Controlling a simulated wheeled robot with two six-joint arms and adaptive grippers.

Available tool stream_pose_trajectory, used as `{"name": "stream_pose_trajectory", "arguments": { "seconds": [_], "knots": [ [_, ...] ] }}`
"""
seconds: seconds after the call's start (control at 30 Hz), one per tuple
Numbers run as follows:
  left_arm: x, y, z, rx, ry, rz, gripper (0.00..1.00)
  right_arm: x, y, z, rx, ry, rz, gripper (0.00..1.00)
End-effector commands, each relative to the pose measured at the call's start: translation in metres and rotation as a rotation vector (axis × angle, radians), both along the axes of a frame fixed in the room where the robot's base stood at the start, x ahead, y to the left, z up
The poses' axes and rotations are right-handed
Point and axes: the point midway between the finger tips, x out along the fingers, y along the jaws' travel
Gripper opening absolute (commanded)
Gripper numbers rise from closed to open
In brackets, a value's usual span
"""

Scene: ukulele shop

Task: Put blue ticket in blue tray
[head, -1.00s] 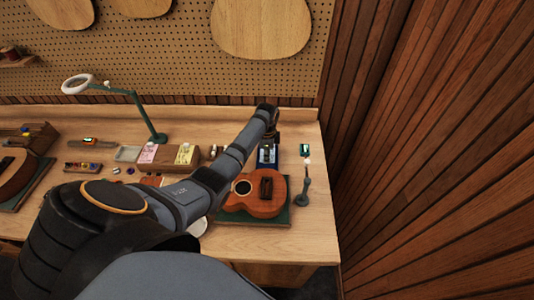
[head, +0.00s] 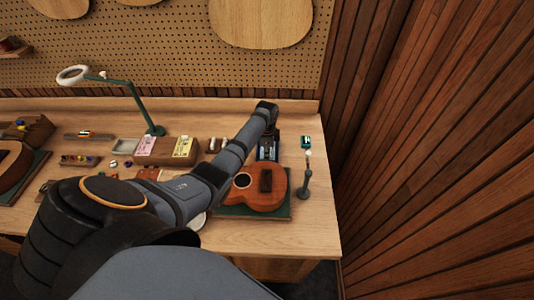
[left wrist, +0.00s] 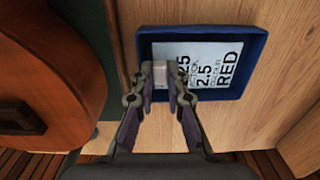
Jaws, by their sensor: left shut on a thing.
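A blue tray (left wrist: 200,32) lies on the bench in the left wrist view, right of the ukulele. A pale blue ticket (left wrist: 207,64) with printed text, including the word RED, shows inside the tray's outline. My left gripper (left wrist: 160,80) is shut on a small pale grip block at the ticket's left end. Whether the ticket touches the tray floor I cannot tell. In the head view the tray (head: 260,155) shows at the end of my left arm, partly hidden by my left gripper (head: 268,140). My right gripper is not in view.
A ukulele (head: 258,190) lies on a green mat just in front of the tray. A small stand (head: 307,180) is to its right. A wooden holder with pink and yellow cards (head: 163,150) and a green lamp (head: 150,115) stand to the left.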

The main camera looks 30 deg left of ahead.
Motion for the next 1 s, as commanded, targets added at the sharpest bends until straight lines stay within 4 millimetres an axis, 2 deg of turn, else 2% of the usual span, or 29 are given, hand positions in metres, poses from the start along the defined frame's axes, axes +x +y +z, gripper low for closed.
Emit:
{"name": "stream_pose_trajectory", "arguments": {
  "seconds": [0.03,0.67,0.7,0.87,1.0],
  "knots": [
    [-0.008,-0.0038,-0.0087,-0.009,0.025,-0.001,0.0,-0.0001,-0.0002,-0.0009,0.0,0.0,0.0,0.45],
    [-0.0117,-0.0079,-0.0125,-0.015,0.026,-0.002,0.0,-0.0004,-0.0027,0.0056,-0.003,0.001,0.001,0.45],
    [-0.0117,-0.0079,-0.0126,-0.015,0.026,-0.002,0.18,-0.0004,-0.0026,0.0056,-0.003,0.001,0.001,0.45],
    [-0.0116,-0.0076,-0.0125,-0.014,0.025,-0.001,0.39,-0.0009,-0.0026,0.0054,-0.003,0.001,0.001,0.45],
    [-0.0109,-0.0067,-0.0116,-0.012,0.023,-0.001,0.4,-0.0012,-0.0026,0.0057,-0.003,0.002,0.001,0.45]
  ]
}}
